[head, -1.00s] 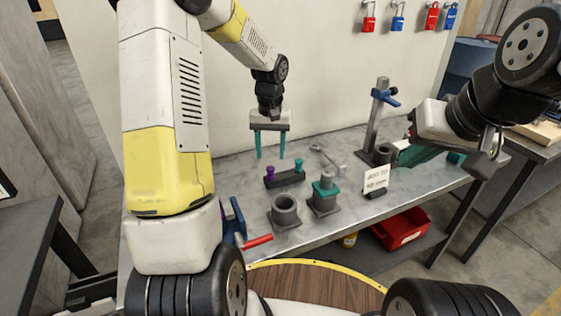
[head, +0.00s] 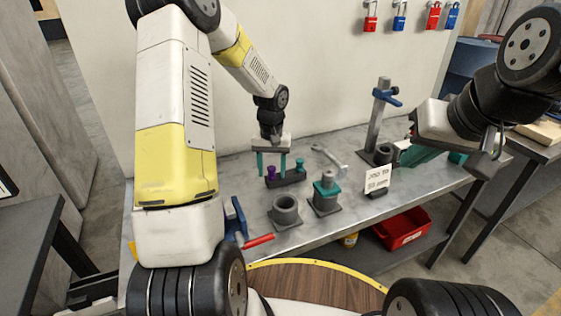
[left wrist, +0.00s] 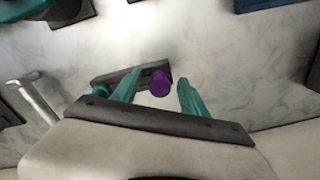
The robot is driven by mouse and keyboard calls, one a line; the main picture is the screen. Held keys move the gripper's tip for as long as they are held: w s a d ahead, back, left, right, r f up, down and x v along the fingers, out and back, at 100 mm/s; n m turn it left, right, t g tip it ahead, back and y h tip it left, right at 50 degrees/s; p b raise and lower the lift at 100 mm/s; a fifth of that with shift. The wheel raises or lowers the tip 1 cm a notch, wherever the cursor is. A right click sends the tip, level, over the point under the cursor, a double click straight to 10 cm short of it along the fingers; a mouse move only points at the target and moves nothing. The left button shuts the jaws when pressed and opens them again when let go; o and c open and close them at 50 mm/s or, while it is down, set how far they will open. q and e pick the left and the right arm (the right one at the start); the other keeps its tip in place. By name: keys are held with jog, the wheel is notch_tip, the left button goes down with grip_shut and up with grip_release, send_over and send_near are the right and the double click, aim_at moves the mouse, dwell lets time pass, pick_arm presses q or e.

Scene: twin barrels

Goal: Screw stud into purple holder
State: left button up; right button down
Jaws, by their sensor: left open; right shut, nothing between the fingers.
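A purple knobbed stud (head: 270,173) and a teal one (head: 300,166) stand in a dark rack (head: 286,181) on the bench. My left gripper (head: 272,172) is open and empty, its teal fingers pointing down at the rack's purple end. In the left wrist view the purple stud (left wrist: 160,82) shows between the open fingers, apart from both. A hollow grey barrel (head: 285,209) on a square base stands in front. Beside it is a barrel with a teal collar (head: 325,194) and a grey top. I see no purple holder. My right gripper (head: 414,124) is shut and empty at the right; its fingertips are unclear.
A wrench (head: 329,158) lies behind the rack. A clamp post (head: 378,118) and a small sign (head: 376,180) stand to the right. A red-handled blue tool (head: 241,226) is at the front left. A red bin (head: 401,229) sits below the bench top.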

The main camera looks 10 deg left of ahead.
aim_at(272, 168)
pick_arm(q)
jog(key=shift+f, duration=0.1)
grip_shut()
dwell(0.3)
notch_tip(272, 168, up, 10)
jog(key=shift+r, duration=0.1)
dwell(0.4)
